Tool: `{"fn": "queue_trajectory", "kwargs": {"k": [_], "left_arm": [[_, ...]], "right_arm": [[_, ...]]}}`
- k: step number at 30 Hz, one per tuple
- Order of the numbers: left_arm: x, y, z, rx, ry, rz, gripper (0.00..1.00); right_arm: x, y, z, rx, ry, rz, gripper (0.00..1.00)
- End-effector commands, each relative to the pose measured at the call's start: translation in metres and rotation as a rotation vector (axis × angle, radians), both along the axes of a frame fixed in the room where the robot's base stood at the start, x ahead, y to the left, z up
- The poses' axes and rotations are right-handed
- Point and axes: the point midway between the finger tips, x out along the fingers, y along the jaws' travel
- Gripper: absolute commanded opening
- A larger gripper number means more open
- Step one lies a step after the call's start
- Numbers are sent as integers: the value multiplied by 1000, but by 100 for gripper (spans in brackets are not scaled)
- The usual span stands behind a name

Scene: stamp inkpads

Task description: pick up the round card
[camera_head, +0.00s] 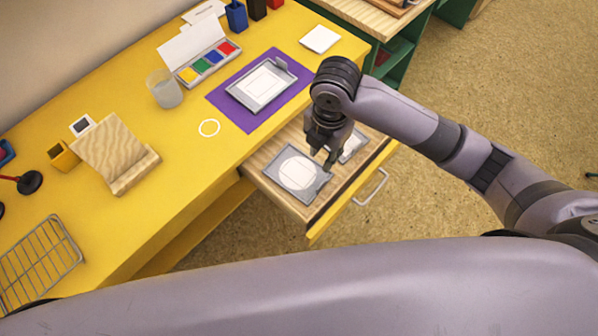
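A round white card (298,172) lies flat in a grey square tray (282,188) inside the open drawer. My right gripper (322,157) points down just above the right part of this tray, at the upper right of the card. Its two fingertips look apart with nothing between them. Whether they touch the tray cannot be told. My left gripper is not in view.
A second grey tray (355,144) in the drawer (325,203) is partly hidden by my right gripper. On the yellow table stand a purple mat (229,108), a colour inkpad box (207,64), a glass (165,90) and a wooden stand (112,152).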

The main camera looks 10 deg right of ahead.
Motion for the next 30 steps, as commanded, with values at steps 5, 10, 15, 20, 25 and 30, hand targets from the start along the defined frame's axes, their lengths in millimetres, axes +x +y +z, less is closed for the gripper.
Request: {"fn": "queue_trajectory", "kwargs": {"k": [5,10,15,20,25,30], "left_arm": [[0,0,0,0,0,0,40],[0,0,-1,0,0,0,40],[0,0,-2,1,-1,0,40],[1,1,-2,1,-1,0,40],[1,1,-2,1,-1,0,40],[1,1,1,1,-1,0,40]], "right_arm": [[1,-4,-13,-17,10,29,28],[0,-4,-49,-16,11,26,28],[0,-3,-86,-14,10,26,28],[1,-4,-111,-14,6,26,28],[1,-4,-121,-13,5,27,28],[-4,-7,-141,-15,9,25,28]]}}
